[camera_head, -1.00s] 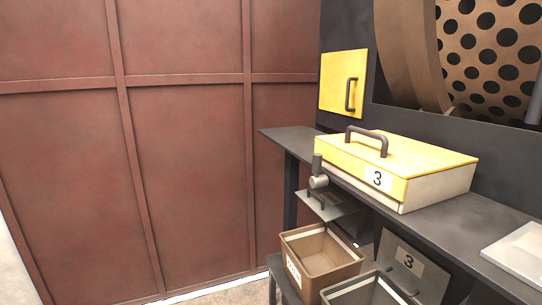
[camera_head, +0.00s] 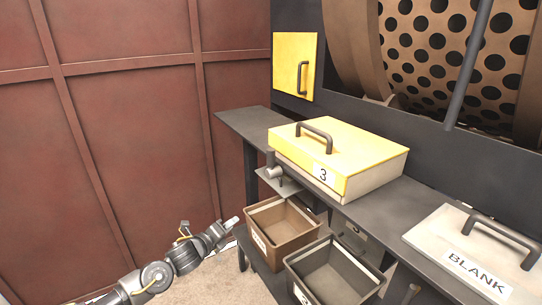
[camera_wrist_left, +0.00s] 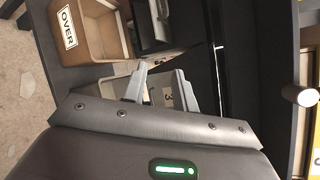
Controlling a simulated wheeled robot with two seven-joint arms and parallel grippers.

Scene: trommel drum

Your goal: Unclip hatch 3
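Hatch 3 (camera_head: 345,150) is a yellow-lidded box with a dark handle and a "3" label, lying closed on the dark shelf. A grey clip with a round knob (camera_head: 275,172) sits at its left front corner. In the left wrist view the knob (camera_wrist_left: 299,95) shows at the right edge, beside a strip of yellow. My left gripper (camera_head: 232,222) is low and left of the clip, apart from it, near the brown bin. In the left wrist view its two fingers (camera_wrist_left: 160,85) are apart with nothing held between them. My right gripper is not in view.
A brown bin (camera_head: 258,248) labelled "OVER" in the wrist view (camera_wrist_left: 62,50) and a dark grey bin (camera_head: 289,268) stand below the shelf (camera_head: 235,122). A white "BLANK" hatch (camera_head: 425,238) lies at right. A yellow wall door (camera_head: 285,65) and perforated drum are behind.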

